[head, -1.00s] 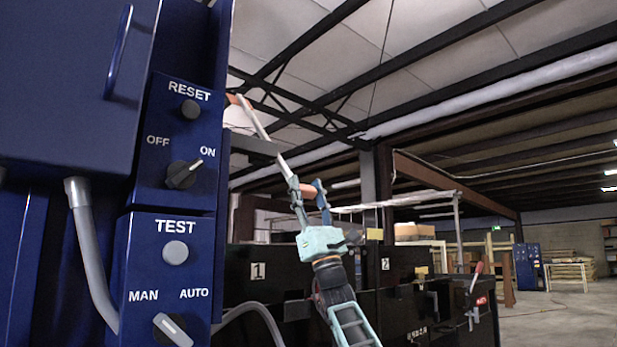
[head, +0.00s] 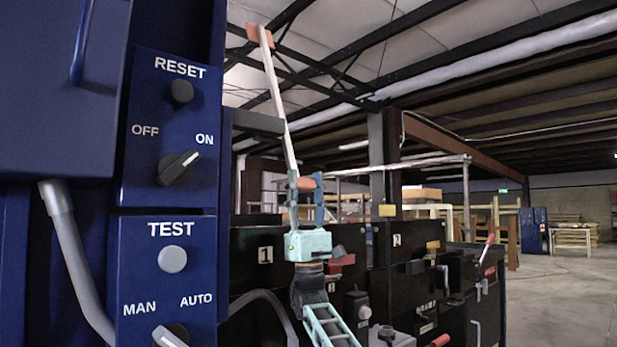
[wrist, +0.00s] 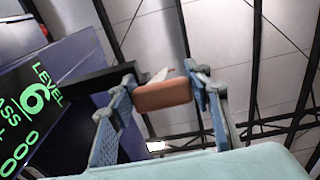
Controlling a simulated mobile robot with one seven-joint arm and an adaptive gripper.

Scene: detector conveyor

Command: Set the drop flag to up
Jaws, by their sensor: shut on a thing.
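The drop flag (head: 277,100) is a long pale arm with an orange tip at its top end. It stands steeply, leaning a little left, in the head view. My gripper (head: 307,184) is at its lower end, shut on an orange grip piece. In the wrist view this grip piece (wrist: 162,95) sits between the two blue fingers of my gripper (wrist: 165,92). A pale part of the arm shows behind it. How the grip piece joins the arm is hidden.
A blue control panel (head: 170,200) with RESET and TEST buttons and two selector knobs stands close on the left. A dark bracket (head: 257,122) juts from it near the flag. Black numbered cabinets (head: 258,273) stand behind my gripper. Open floor (head: 560,300) lies at right.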

